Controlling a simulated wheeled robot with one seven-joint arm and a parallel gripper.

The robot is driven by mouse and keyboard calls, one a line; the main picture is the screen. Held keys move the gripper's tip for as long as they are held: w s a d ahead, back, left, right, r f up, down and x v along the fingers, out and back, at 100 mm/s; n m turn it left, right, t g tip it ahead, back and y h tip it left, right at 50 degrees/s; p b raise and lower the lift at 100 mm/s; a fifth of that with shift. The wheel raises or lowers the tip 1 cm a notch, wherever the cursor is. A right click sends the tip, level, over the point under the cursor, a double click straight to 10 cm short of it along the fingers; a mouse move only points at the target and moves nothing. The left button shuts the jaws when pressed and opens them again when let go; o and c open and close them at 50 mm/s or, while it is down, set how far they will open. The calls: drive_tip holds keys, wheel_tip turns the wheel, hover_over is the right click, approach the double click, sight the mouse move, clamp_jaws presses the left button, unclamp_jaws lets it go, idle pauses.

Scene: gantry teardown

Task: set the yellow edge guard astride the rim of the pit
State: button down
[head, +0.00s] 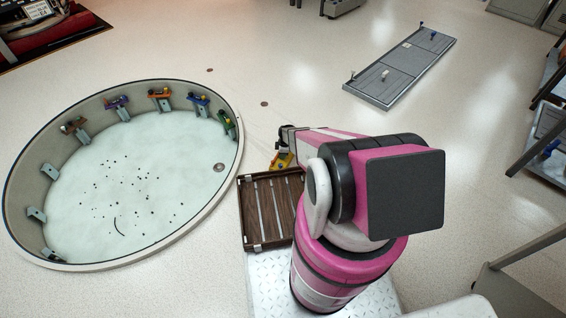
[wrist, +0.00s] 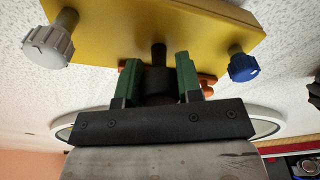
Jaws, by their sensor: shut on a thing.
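The yellow edge guard (head: 284,160) is at my gripper, just above the brown slatted tray and right of the pit, apart from the rim. In the wrist view the guard (wrist: 150,22) is a broad yellow block with a grey knob at left, a blue knob at right and a dark stem in the middle. The green fingers of my gripper (wrist: 158,75) are shut on that stem. The pit (head: 130,170) is a wide oval with a pale floor and a raised rim (head: 241,135). My arm hides part of the guard in the head view.
Guards in green (head: 228,125), blue (head: 198,102), orange (head: 160,94) and purple (head: 117,103) sit along the pit's far rim. The brown slatted tray (head: 246,215) lies beside the pit. A grey panel (head: 400,72) lies at upper right, with open floor between.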

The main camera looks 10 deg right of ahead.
drive_tip(key=shift+r, duration=2.4)
